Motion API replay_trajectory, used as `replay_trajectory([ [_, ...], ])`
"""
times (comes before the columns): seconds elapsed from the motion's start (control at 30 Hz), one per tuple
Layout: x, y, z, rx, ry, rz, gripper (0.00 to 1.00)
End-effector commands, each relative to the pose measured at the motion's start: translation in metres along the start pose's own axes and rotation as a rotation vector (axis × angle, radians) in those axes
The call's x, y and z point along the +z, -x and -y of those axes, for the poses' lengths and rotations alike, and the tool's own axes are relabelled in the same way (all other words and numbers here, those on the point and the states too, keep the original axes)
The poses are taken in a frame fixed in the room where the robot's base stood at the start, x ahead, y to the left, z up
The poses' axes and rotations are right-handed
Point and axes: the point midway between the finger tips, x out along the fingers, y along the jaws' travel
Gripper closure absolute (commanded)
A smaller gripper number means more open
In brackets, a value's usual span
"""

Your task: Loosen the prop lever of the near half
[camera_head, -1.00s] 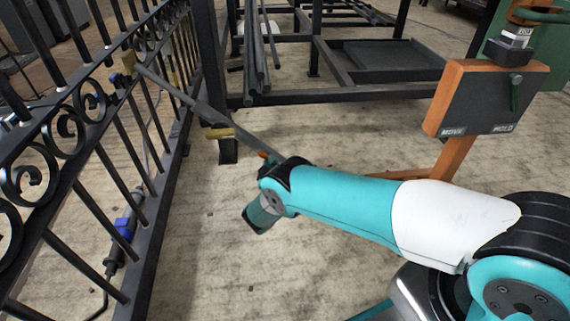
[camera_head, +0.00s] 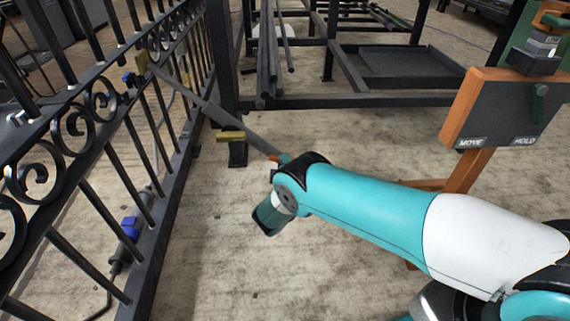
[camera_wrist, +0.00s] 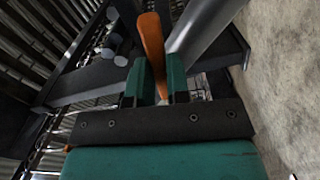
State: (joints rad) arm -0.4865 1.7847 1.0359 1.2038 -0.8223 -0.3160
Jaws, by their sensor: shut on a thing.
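The orange prop lever (camera_wrist: 152,40) stands between the two green fingers of my gripper (camera_wrist: 158,84) in the wrist view. The fingers are shut on it, and its upper part sticks out beyond them. In the head view, a small orange piece of the lever (camera_head: 273,158) shows beside my gripper (camera_head: 284,158), which is mostly hidden behind my arm. The grey prop bar (camera_head: 215,112) slopes from a brass bracket on the gate (camera_head: 143,66) down toward my gripper. It also shows beside the lever in the wrist view (camera_wrist: 198,28).
The black scrollwork gate (camera_head: 100,130) fills the left side. A brass-coloured block (camera_head: 231,136) sits by the bar, near a dark post. A rack with long bars (camera_head: 268,60) stands behind. A MOVE/HOLD board (camera_head: 505,108) stands at right. The floor before the rack is clear.

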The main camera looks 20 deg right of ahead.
Motion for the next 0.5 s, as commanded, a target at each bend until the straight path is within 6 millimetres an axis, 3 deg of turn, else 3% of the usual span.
replay_trajectory([
  [0.37,0.0013,0.0008,0.0005,-0.001,0.015,0.001,1.0],
  [0.4,0.0013,0.0008,0.0005,-0.001,0.015,0.001,0.79],
  [0.5,0.0012,0.0007,0.0003,0.0,0.013,0.001,0.57],
])
